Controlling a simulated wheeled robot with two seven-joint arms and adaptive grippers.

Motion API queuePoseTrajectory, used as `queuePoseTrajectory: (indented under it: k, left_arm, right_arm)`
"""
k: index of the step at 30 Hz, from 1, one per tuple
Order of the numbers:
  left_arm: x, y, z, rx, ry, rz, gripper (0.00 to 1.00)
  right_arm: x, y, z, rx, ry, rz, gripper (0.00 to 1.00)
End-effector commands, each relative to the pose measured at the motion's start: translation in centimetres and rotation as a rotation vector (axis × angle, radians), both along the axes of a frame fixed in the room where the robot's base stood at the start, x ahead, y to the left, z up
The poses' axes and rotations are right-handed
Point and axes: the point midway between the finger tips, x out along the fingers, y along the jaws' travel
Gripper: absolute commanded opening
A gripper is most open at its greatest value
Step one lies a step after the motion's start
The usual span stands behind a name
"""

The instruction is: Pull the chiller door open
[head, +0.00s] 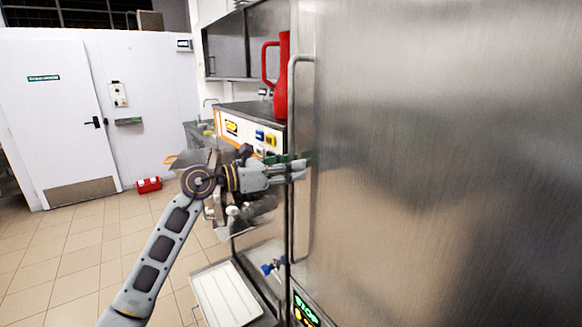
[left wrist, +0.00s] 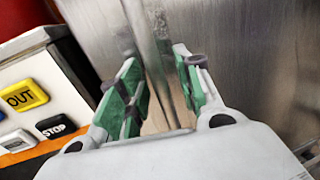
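The chiller door (head: 440,140) is a large brushed-steel panel filling the right of the head view and looks shut. Its long vertical bar handle (head: 292,110) runs down the door's left side. My left gripper (head: 301,168) reaches the handle at about mid-height, pointing right. In the left wrist view, its green-padded fingers (left wrist: 158,80) are spread apart. A vertical steel bar, apparently the handle (left wrist: 148,40), runs between them. A gap shows beside the pads, and I cannot tell whether either touches the bar. My right gripper is not in view.
A machine with yellow and dark buttons (head: 250,133) stands left of the door, with a red jug (head: 282,85) above it. A white tray (head: 224,295) sits low beside the door. Tiled floor (head: 70,265) is open at left, before a white door (head: 55,120).

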Motion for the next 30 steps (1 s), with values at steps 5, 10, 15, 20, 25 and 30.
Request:
queuePoseTrajectory:
  k: [5,10,15,20,25,30]
  left_arm:
    - [0.0,0.01,-0.02,0.0,0.0,0.0,0.29]
    - [0.0,0.02,-0.02,0.0,0.0,0.0,0.08]
    - [0.01,0.04,-0.02,0.0,0.0,0.0,0.0]
    - [0.01,0.04,-0.02,0.0,0.0,0.0,0.0]
    - [-0.06,0.19,-0.03,0.0,0.0,0.003,0.0]
    - [-0.33,0.87,-0.08,-0.001,0.002,0.015,0.0]
  right_arm:
    - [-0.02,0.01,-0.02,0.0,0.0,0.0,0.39]
    - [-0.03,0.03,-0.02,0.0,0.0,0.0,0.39]
    - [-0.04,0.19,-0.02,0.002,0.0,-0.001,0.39]
    - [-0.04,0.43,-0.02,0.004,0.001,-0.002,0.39]
    - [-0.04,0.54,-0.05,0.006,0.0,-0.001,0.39]
    - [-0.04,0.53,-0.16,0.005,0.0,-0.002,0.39]
